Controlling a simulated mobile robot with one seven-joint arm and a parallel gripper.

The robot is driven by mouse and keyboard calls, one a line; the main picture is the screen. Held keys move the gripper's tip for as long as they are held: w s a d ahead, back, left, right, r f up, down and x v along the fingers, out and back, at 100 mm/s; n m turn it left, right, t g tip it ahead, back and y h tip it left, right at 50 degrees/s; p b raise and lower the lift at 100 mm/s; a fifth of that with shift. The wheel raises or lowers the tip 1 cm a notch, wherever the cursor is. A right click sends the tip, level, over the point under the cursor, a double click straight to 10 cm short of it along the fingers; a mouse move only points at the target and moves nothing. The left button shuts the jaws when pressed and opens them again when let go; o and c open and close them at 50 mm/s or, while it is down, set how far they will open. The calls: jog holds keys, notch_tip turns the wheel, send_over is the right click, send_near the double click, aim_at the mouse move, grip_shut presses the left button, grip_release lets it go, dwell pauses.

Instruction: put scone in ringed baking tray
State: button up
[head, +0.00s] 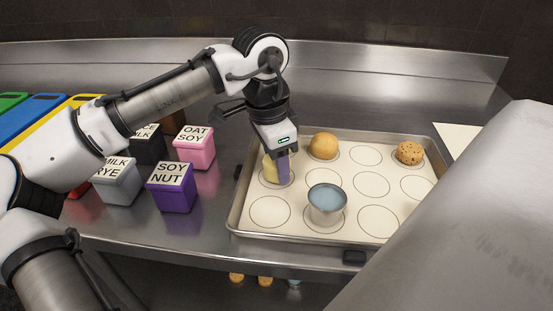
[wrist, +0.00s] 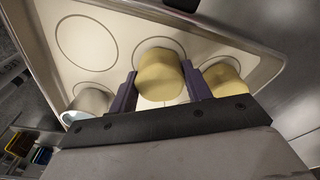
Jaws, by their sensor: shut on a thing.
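The ringed baking tray (head: 256,232) lies on the steel counter, its pale mat printed with rings. My gripper (head: 277,170) reaches down over its left side. It is shut on a pale yellow scone (head: 269,167), partly hidden by a purple finger. In the wrist view the scone (wrist: 160,76) sits between the two fingers (wrist: 158,88), over a ring. I cannot tell whether its base touches the mat.
A golden bun (head: 323,146), a speckled cookie (head: 410,153) and a blue-topped metal cup (head: 327,200) stand on the tray. Another yellow piece (wrist: 222,78) shows close beside one finger. Labelled boxes, including a purple one (head: 172,190), stand left. Several tray rings are empty.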

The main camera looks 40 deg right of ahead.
aim_at(269, 160)
jog(key=shift+f, duration=0.1)
jog(key=o, duration=1)
jog(key=shift+c, duration=0.2)
notch_tip(269, 160, up, 12)
jog(key=a, duration=0.1)
jog(key=shift+w+a+p, duration=0.2)
jog(key=shift+w+p, duration=0.05)
jog(key=shift+p, duration=0.05)
